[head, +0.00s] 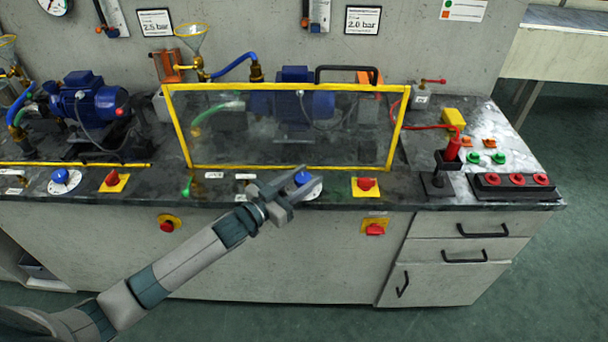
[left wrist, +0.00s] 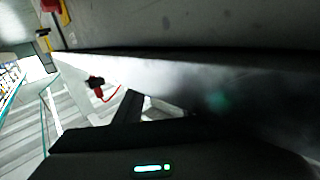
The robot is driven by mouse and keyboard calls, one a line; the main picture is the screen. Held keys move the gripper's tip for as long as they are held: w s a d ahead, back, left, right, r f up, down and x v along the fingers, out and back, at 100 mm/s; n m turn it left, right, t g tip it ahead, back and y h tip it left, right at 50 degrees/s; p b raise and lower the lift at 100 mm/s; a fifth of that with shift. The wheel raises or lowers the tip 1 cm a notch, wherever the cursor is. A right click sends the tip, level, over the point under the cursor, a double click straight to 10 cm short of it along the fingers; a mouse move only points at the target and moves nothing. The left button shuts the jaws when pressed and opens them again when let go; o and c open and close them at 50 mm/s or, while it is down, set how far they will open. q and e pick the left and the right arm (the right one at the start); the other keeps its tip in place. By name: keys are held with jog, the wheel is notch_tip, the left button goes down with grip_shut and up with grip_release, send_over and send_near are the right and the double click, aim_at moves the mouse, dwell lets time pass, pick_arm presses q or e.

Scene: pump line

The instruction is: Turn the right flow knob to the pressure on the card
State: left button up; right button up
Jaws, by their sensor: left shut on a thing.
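The right flow knob (head: 302,177) is blue and sits on a round white dial on the bench's front edge, below the yellow-framed clear guard. My left gripper (head: 307,182) reaches up from the lower left and is shut on this knob. Its fingers cover part of the dial, so the knob's setting cannot be read. The right card (head: 363,20) on the wall reads 2.0 bar. The gauge above the right pump is out of view. In the left wrist view the dark gripper (left wrist: 140,112) fills the lower part and the knob is hidden. My right gripper is not in view.
The clear guard (head: 285,168) stands just behind the knob. A red switch on a yellow plate (head: 366,186) lies to its right, a small green handle (head: 187,187) to its left. The left blue knob (head: 60,176) and a 2.5 bar card (head: 155,22) belong to the left side.

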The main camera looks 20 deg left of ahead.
pick_arm(q)
jog(key=shift+m+g+h, duration=0.4)
jog(key=shift+m+h, duration=0.3)
jog(key=shift+h, duration=0.4)
jog(key=o, duration=1)
jog(key=shift+o, duration=0.2)
jog(key=shift+s+a, duration=0.1)
jog(key=shift+s, duration=0.05)
